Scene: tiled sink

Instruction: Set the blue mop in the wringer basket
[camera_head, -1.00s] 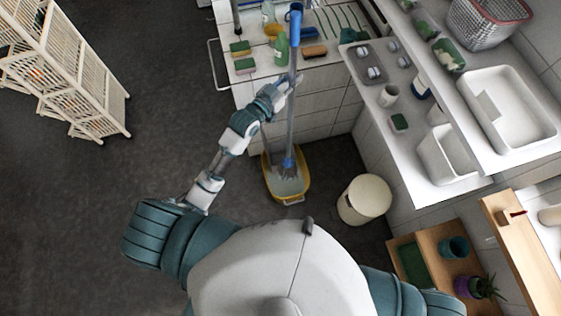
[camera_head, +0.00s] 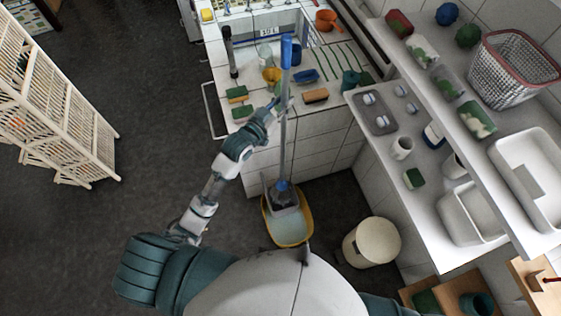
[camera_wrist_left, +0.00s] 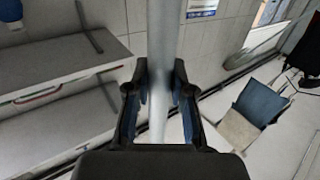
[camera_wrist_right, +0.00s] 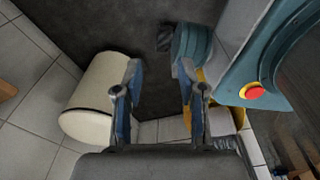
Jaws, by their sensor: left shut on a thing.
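The blue mop (camera_head: 284,140) stands nearly upright, with a blue top grip, a grey pole and a blue collar low down. My left gripper (camera_head: 282,104) is shut around the pole below the blue grip; the pole also passes between its fingers in the left wrist view (camera_wrist_left: 160,72). The yellow bucket (camera_head: 307,228) stands on the floor with pale water in it. The grey wringer basket (camera_head: 285,199) is at its far end, with the mop collar over it. I cannot tell how deep the mop head sits. My right gripper (camera_wrist_right: 160,68) is open and empty.
A cream bin (camera_head: 371,243) stands right of the bucket. The sink counter (camera_head: 290,105) with sponges and bottles lies beyond. Shelves (camera_head: 440,200) with tubs line the right wall, and a white rack (camera_head: 60,110) stands left. The dark floor left of the bucket is clear.

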